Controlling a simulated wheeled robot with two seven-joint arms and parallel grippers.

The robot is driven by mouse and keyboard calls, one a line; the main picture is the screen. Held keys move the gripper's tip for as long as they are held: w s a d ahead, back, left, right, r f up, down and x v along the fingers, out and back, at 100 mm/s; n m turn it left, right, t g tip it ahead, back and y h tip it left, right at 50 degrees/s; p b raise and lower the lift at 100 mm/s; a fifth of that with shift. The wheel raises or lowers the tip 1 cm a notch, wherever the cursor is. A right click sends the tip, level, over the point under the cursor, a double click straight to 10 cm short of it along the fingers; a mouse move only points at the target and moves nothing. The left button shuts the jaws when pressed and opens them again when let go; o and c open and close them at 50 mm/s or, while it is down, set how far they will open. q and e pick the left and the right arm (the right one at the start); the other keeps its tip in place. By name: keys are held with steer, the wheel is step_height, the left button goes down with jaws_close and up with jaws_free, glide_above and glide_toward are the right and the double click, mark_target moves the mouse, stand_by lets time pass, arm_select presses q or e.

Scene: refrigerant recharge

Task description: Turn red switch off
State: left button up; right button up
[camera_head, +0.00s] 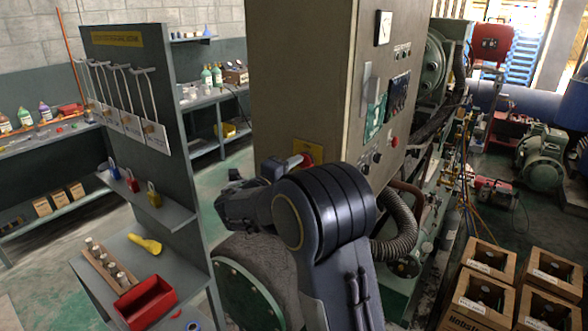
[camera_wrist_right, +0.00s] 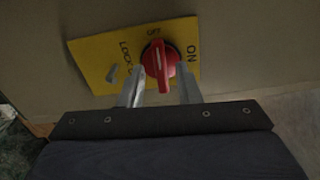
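The red switch (camera_wrist_right: 159,62) is a rotary knob on a yellow plate (camera_wrist_right: 95,58) fixed to the cabinet face. In the right wrist view the plate reads OFF above the knob, ON at the right and a partly readable LOCK word at the left. The handle bar runs nearly up and down, its upper end near OFF. My right gripper (camera_wrist_right: 160,82) is open, its fingers on either side of the handle's lower end; gaps show on both sides. In the head view my right gripper (camera_head: 280,167) is at the red switch (camera_head: 306,158), partly hiding it. My left gripper is out of view.
The tall beige cabinet (camera_head: 295,75) has a gauge and buttons on its right face. A grey stand (camera_head: 165,213) with padlocks and a red bin (camera_head: 146,303) is at left. Wooden crates (camera_head: 485,260) are at lower right. Green floor shows between stand and cabinet.

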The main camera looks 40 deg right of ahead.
steer(key=v, duration=0.9)
stand_by(0.5)
steer(key=shift+r, duration=0.1)
